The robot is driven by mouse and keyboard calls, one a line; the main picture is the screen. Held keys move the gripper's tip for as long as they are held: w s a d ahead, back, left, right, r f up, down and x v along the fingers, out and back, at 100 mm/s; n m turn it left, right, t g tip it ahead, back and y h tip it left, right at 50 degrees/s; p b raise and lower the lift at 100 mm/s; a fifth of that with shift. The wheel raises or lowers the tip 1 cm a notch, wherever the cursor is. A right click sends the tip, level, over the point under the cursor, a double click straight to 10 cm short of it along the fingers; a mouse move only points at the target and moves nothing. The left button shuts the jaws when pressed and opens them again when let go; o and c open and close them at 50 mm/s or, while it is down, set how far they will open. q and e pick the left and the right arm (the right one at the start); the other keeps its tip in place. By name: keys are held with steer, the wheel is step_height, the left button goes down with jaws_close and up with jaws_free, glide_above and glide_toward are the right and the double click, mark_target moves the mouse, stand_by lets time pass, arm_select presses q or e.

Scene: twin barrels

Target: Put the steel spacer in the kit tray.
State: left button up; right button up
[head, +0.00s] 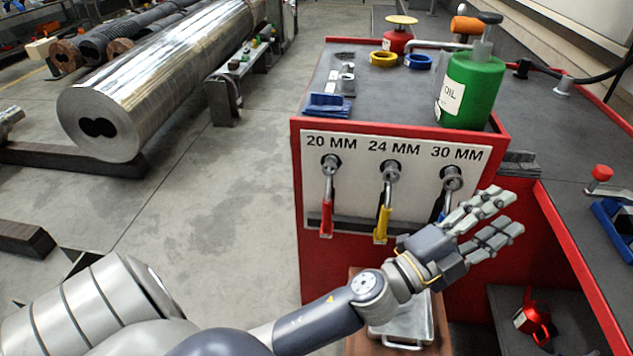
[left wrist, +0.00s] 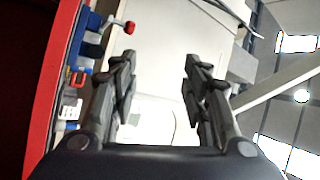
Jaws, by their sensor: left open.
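My left gripper (head: 506,213) is open and empty in front of the right end of the red bench, near the 30 MM wrench. In the left wrist view its two fingers (left wrist: 160,62) stand apart with nothing between them. A shallow metal tray (head: 404,328) lies low in front of the bench, partly hidden by my left arm. It may be the kit tray, but I cannot tell for sure. I cannot pick out the steel spacer with certainty; small grey metal pieces (head: 345,82) stand on the bench's left side. My right gripper is out of view.
The red bench (head: 400,130) carries a green oil can (head: 472,90), yellow (head: 383,59) and blue (head: 418,62) rings and blue blocks (head: 328,106). Several wrenches hang on its front panel. A large steel cylinder (head: 160,75) lies at left. The floor between is clear.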

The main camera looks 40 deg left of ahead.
arm_select(q)
steer(key=s+a+f+n+g+y, duration=0.3)
steer(key=a+f+n+y, duration=0.2)
steer(key=a+f+n, duration=0.3)
steer(key=s+a+f+n+g+y, duration=0.35)
steer(key=a+f+n+y, duration=0.2)
steer(key=f, duration=0.35)
steer(key=s+f+n+g+h, duration=0.1)
steer(key=s+f+g, duration=0.4)
steer(key=s, duration=0.5)
steer(key=s+f+n+g, duration=0.1)
steer(key=s+f+g, duration=0.4)
steer(key=s, duration=0.5)
step_height(320, 180, down, 2)
steer(key=shift+s+a+f+h, duration=0.2)
steer(key=shift+f+h, duration=0.05)
steer(key=shift+h, duration=0.1)
